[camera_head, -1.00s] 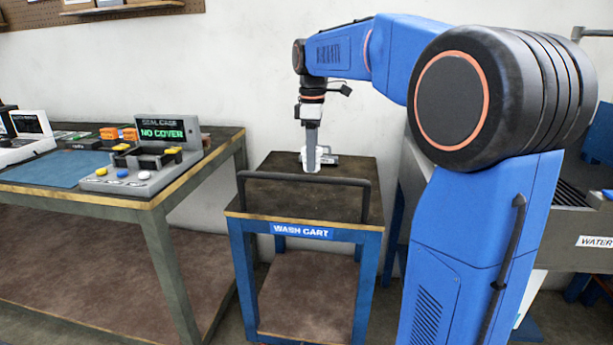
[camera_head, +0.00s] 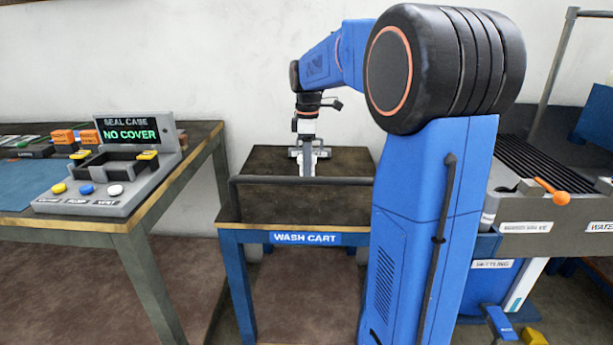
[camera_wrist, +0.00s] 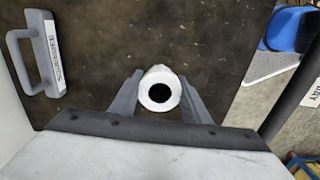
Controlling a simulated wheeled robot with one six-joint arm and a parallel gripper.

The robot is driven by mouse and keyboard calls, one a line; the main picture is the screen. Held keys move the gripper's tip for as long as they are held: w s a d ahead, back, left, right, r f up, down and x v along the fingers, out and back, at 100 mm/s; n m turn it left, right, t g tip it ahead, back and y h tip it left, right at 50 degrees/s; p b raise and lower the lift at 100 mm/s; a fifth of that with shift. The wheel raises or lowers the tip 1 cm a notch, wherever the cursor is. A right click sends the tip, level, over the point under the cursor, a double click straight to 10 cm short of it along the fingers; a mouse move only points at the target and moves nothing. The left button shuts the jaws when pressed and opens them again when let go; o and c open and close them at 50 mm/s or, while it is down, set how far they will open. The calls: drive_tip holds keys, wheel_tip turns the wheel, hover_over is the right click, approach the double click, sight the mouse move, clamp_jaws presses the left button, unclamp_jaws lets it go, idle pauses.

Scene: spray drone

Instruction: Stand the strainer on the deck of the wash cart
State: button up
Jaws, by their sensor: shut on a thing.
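The strainer (camera_wrist: 160,74) is a white cylinder with a dark round opening, seen end-on in the wrist view between my two fingers. My gripper (camera_wrist: 160,92) is shut on it. In the head view my gripper (camera_head: 307,166) points down over the dark deck of the wash cart (camera_head: 262,210), behind the cart's front rail. The strainer is hard to make out there. The deck also shows in the wrist view (camera_wrist: 110,40). I cannot tell whether the strainer's lower end touches the deck.
A grey labelled piece with a handle (camera_wrist: 45,52) lies on the deck, left of the strainer in the wrist view. The cart's dark rail (camera_head: 250,181) crosses its front. A workbench with the seal case station (camera_head: 120,180) stands left; a labelled sink unit (camera_head: 560,213) stands right.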

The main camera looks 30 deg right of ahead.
drive_tip(key=shift+f, duration=2.1)
drive_tip(key=o, duration=1)
drive_tip(key=shift+f, duration=0.1)
wheel_tip(320, 180, up, 12)
drive_tip(key=shift+r, duration=0.15)
